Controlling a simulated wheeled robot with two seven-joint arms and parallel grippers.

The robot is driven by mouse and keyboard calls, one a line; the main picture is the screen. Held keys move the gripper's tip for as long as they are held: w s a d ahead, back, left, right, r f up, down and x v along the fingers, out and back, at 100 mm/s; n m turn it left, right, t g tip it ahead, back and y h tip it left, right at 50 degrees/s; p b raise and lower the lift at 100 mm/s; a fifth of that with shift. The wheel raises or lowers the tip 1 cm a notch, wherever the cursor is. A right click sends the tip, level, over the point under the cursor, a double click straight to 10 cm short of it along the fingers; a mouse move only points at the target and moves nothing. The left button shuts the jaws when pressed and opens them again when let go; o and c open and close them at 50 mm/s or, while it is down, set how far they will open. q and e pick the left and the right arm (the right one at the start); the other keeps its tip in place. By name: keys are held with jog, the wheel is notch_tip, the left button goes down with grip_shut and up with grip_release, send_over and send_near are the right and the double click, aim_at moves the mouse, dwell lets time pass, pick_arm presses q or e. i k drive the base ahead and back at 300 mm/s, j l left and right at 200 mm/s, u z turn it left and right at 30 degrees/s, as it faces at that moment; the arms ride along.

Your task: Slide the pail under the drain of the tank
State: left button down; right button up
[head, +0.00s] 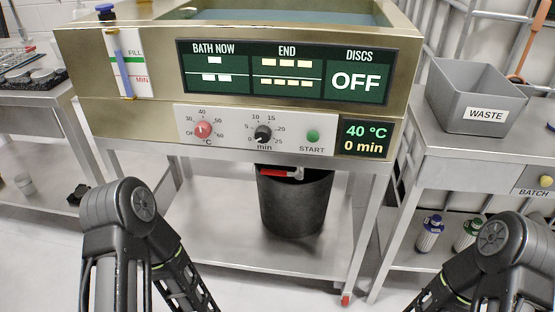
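The tank (120,48) is a brass-coloured bath on a steel stand, with liquid visible in its open top. The drain (297,174) sits below its front panel, with a red lever (274,172). The dark grey pail (295,208) stands upright on the stand's lower shelf. The drain and lever overlap the pail's upper part in the view; I cannot tell whether the outlet is directly over its opening. The tank's underside hides part of the pail's top. Both my arms show at the bottom of the head view, but neither gripper is in view.
The lower shelf (205,222) has free room left of the pail. A grey waste bin (475,98) stands on the right bench, with bottles (429,234) below. Another bench (35,110) is at left.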

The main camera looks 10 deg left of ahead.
aim_at(290, 207)
jog(key=j+z, duration=0.2)
jog(key=z, duration=0.25)
jog(key=j+z, duration=0.25)
jog(key=z, duration=0.2)
jog(key=j+z, duration=0.2)
jog(key=z, duration=0.25)
